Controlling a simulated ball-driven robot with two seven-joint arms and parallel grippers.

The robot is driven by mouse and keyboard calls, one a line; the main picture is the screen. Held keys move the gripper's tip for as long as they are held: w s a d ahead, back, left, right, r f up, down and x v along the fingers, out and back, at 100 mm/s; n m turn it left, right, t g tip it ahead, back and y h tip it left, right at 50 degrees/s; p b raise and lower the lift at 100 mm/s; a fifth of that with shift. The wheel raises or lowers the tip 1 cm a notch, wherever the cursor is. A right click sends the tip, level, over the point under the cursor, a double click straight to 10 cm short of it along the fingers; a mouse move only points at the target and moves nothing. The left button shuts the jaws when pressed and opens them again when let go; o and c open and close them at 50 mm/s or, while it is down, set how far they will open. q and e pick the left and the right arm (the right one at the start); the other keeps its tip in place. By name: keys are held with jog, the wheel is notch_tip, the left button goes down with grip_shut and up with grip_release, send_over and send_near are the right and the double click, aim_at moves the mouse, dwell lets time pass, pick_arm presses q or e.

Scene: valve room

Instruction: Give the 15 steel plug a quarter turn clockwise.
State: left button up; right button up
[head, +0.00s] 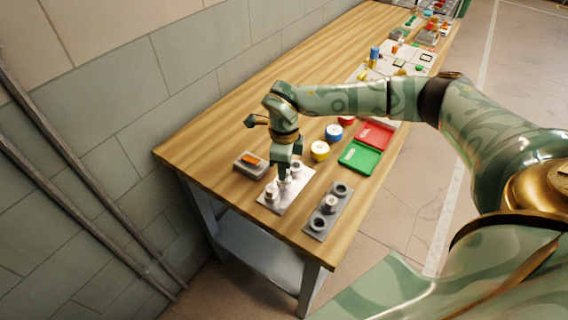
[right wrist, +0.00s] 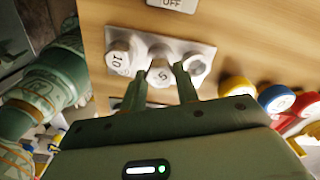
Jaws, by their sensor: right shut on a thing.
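A pale metal plate (head: 297,197) near the front end of the wooden table carries three steel plugs in a row. It also shows in the right wrist view (right wrist: 188,46). The plug at its left there is marked 10 (right wrist: 118,58). The middle plug (right wrist: 160,72) shows a 5, the rest of its mark hard to read; I take it as the 15 steel plug. My right gripper (right wrist: 160,88) points down over the plate, its fingers shut on the middle plug's sides. In the head view the gripper (head: 284,176) partly hides this plug. My left gripper is out of view.
A grey box with an orange switch (head: 250,160) sits left of the plate. A darker plate with round fittings (head: 316,228) lies to the right. Yellow (head: 320,151) and blue (head: 334,133) round pieces and green (head: 361,157) and red (head: 376,134) trays stand beyond.

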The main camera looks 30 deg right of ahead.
jog(key=shift+f, duration=0.15)
jog(key=shift+f, duration=0.45)
jog(key=shift+f, duration=0.35)
dwell(0.7)
dwell(0.6)
jog(key=shift+m+p, duration=0.55)
jog(key=shift+m, duration=0.05)
jog(key=shift+f+m+p, duration=0.1)
jog(key=shift+m+p, duration=0.3)
jog(key=shift+m, duration=0.5)
